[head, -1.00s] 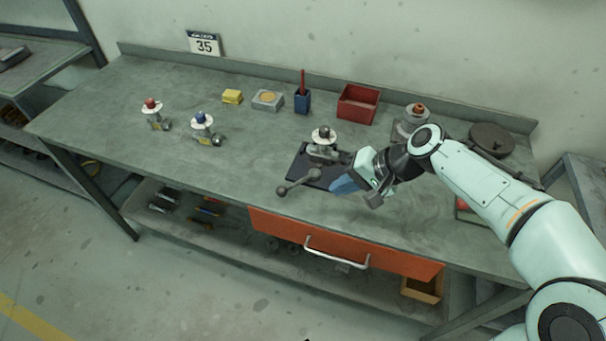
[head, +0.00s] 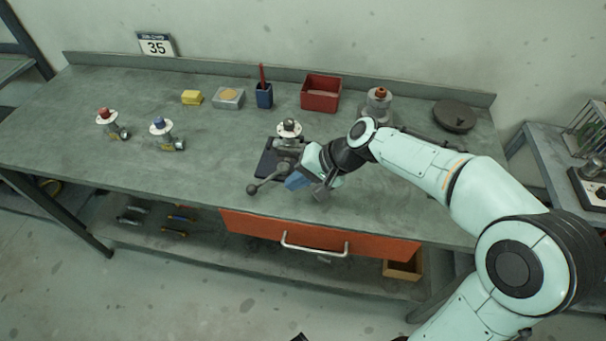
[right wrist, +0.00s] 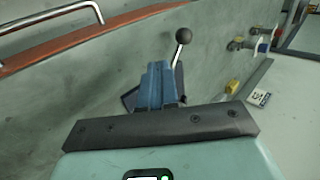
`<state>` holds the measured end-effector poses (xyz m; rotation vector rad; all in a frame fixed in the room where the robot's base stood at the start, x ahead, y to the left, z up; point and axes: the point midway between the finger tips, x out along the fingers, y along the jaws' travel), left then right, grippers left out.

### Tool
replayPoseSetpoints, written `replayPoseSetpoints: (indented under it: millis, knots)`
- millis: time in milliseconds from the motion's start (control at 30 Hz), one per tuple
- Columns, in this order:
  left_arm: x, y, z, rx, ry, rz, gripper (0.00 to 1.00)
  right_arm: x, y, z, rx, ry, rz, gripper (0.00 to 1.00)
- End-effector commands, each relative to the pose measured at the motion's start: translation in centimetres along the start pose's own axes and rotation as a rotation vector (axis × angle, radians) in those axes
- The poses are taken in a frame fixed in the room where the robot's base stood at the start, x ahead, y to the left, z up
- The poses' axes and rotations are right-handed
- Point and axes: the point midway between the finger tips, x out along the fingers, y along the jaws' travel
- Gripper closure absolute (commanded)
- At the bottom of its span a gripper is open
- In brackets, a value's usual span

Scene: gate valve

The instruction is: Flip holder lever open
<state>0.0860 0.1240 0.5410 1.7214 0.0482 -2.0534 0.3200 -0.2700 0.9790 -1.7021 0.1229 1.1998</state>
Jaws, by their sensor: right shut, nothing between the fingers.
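The holder (head: 266,166) is a dark plate on the workbench with a valve (head: 289,130) on it, which has a white disc and dark knob. Its lever (head: 267,180) points out to the front left and ends in a dark ball. In the right wrist view the lever's ball (right wrist: 183,36) stands just beyond the fingers. My right gripper (head: 296,181) is shut and empty, its blue fingers just right of the lever at the holder's front. The fingers also show in the right wrist view (right wrist: 160,84) and hide part of the holder. Contact with the lever cannot be told.
Two valves, one red-topped (head: 106,118) and one blue-topped (head: 160,128), stand at the left. A yellow block (head: 192,97), grey box (head: 229,99), blue cup (head: 264,96) and red bin (head: 321,93) line the back. An orange drawer (head: 320,238) is below the front edge.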

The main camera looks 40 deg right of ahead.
Motion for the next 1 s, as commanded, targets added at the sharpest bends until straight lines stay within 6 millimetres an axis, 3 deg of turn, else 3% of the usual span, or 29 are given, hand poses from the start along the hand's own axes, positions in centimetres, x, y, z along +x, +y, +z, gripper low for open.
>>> replayPoseSetpoints:
  millis: [200,400,1000]
  knots:
    - [0.6,-0.2,0.0,-0.001,-0.002,-0.001,0.57,4.9,0.1,0.1,0.0,-0.004,0.003,1.0]
    - [-0.1,0.0,0.0,0.0,0.0,0.0,0.57,6.9,-1.9,0.0,-0.002,-0.001,0.001,1.0]
    - [-0.2,0.1,0.0,0.0,0.001,0.0,0.57,7.7,-2.5,-0.1,0.0,0.001,0.0,1.0]
